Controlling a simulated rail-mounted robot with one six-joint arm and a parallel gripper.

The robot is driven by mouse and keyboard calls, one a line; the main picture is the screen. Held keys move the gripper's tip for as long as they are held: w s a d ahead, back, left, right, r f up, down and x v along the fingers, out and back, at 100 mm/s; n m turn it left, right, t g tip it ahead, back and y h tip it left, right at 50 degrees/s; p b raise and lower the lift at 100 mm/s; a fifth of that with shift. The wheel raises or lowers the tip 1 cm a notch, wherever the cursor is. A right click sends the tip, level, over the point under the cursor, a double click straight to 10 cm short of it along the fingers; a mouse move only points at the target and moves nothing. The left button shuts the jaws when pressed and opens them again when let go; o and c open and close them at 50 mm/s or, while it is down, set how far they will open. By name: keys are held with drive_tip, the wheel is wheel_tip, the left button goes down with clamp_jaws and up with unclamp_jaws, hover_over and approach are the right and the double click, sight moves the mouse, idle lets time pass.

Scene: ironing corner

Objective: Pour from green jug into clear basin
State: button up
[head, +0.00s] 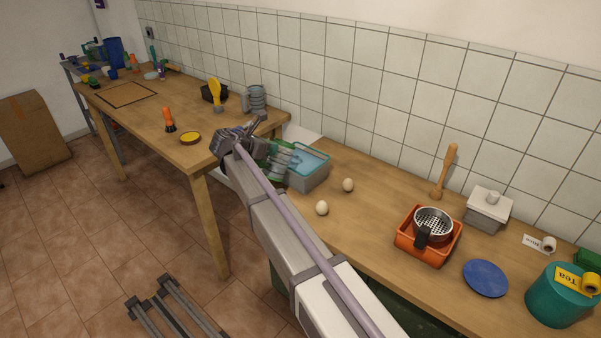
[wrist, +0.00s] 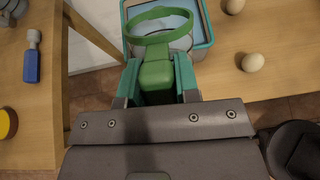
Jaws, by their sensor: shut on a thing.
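The green jug (wrist: 157,74) shows in the wrist view as a green handle and a round green rim. My gripper (wrist: 158,86) is shut on the handle, with a teal finger on each side. The jug's rim overlaps the near side of the clear basin (wrist: 207,46), a rectangular tub with a teal rim and a pale blue inside. In the head view the basin (head: 313,180) stands on the counter just right of my gripper (head: 268,151). My wrist and arm hide most of the jug there. I cannot tell its tilt or what it holds.
Two eggs (head: 322,208) (head: 348,185) lie right of the basin. Further right are an orange tray (head: 408,246) with a strainer (head: 433,222), a blue plate (head: 486,278) and a teal canister (head: 556,296). An orange-handled tool (head: 169,121) and a yellow-topped dish (head: 190,138) are on the left table.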

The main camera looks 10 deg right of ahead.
clamp_jaws()
wheel_tip(320, 180, up, 7)
drive_tip(key=p, duration=0.7)
drive_tip(key=shift+r, duration=0.15)
drive_tip(key=shift+f, duration=0.2)
drive_tip(key=shift+f+b, duration=0.1)
drive_tip(key=shift+b, duration=0.3)
drive_tip(key=shift+f+t+h+b, duration=0.2)
drive_tip(key=shift+t+h+b, duration=0.4)
drive_tip(key=shift+b, duration=0.55)
drive_tip(key=t+h+b, duration=0.2)
drive_tip(key=h+b, duration=0.1)
drive_tip(key=b, duration=0.2)
drive_tip(key=shift+b, duration=0.35)
drive_tip(key=shift+r+t+h+b, duration=0.35)
drive_tip(key=shift+r+t+h, duration=0.05)
drive_tip(key=shift+h, duration=0.1)
